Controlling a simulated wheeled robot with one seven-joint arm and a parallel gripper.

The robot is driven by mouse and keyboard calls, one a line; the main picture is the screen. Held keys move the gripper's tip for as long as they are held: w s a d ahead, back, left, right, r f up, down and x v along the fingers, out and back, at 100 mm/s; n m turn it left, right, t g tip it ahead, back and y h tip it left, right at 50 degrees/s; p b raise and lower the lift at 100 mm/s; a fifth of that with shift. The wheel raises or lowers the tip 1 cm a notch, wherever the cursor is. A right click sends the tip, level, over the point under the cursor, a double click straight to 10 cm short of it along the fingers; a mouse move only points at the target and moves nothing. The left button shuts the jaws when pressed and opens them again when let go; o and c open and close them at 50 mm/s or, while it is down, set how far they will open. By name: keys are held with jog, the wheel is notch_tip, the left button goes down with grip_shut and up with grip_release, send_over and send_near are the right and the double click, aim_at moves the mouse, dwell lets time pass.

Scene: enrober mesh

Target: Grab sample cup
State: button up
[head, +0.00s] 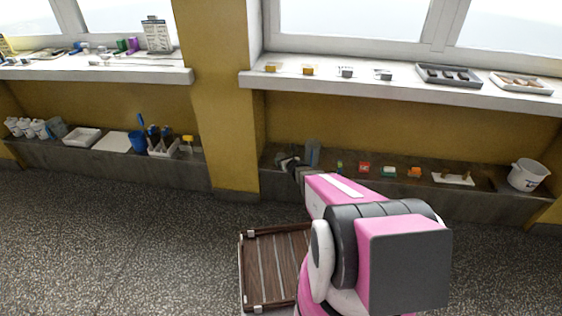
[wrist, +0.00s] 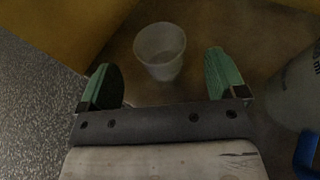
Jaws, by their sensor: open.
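A small translucent sample cup (wrist: 160,50) stands upright on the brown shelf in the wrist view. My gripper (wrist: 163,72) is open, with one green finger on each side of the cup's position in the picture. The cup appears just beyond the fingertips; I cannot tell whether either finger touches it. In the head view my gripper (head: 288,163) is at the left end of the right lower shelf (head: 405,199). I cannot make out the cup there.
A large translucent container with markings (wrist: 296,90) stands close on the right in the wrist view, with a blue item (wrist: 307,150) nearby. A yellow wall is behind. Small coloured items and a white bucket (head: 528,174) stand farther right along the shelf.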

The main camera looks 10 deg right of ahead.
aim_at(279, 155)
jog(key=shift+x, duration=2.75)
jog(key=shift+s, duration=0.1)
jog(key=c, duration=1)
